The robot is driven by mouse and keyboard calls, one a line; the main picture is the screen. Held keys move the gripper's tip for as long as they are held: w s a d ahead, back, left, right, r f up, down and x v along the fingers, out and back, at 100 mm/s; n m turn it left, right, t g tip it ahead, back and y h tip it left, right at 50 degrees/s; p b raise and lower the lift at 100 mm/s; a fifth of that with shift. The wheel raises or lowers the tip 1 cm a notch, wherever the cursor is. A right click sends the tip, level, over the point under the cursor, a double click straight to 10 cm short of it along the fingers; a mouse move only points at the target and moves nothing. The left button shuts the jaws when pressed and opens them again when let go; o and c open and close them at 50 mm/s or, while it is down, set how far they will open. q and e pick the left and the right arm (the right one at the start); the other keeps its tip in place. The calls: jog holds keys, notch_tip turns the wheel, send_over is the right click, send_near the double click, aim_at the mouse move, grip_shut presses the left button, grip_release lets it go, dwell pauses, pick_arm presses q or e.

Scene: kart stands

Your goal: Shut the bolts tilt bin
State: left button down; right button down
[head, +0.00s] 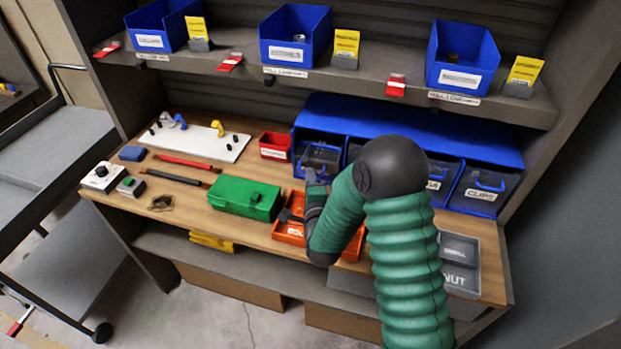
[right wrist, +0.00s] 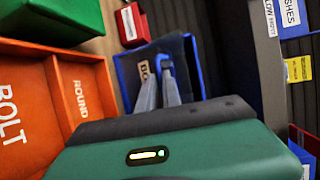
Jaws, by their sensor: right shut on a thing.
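The blue tilt-bin unit (head: 410,127) stands at the back right of the bench, with several dark-fronted bins in a row. Its leftmost bin (head: 318,160) has a blue handle and also shows in the right wrist view (right wrist: 190,62). There, its partly hidden label seems to begin "BO". My right gripper (head: 316,184) is in front of this bin. In the right wrist view the fingers (right wrist: 163,84) meet at the blue handle and are shut on it. My left gripper is not in view.
An orange tray (head: 289,231) labelled BOLT and a green box (head: 244,197) lie close to my right gripper. A small red bin (head: 274,146) stands left of the unit. Blue open bins (head: 294,37) line the shelf above. My right arm hides part of the bench.

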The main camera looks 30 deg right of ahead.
aim_at(316, 160)
jog(key=shift+d, duration=0.15)
jog(key=r+p, duration=0.1)
jog(key=p, duration=0.1)
jog(key=d+r+g+p, duration=0.1)
jog(key=w+r+p, duration=0.1)
jog(key=p, duration=0.1)
jog(key=shift+d+r+m+g+y+p, duration=0.1)
jog(key=shift+d+m+g+y+p, duration=0.2)
jog(key=shift+m+y, duration=0.1)
jog(key=shift+w+d+r+g+y+p, duration=0.2)
jog(key=shift+w+d+g+y+p, duration=0.4)
jog(key=shift+w+d+p, duration=0.5)
jog(key=shift+w+d+f, duration=0.15)
jog(key=shift+d+f, duration=0.05)
jog(key=shift+f, duration=0.05)
jog(key=shift+w+d+b, duration=0.15)
jog(key=shift+d+b, duration=0.1)
jog(key=shift+b, duration=0.15)
jog(key=shift+r, duration=0.2)
jog(key=shift+a+r, duration=0.1)
jog(key=c, duration=1.6)
grip_release()
jog(key=shift+c, duration=0.2)
jog(key=shift+o, duration=0.6)
jog(key=shift+d, duration=0.25)
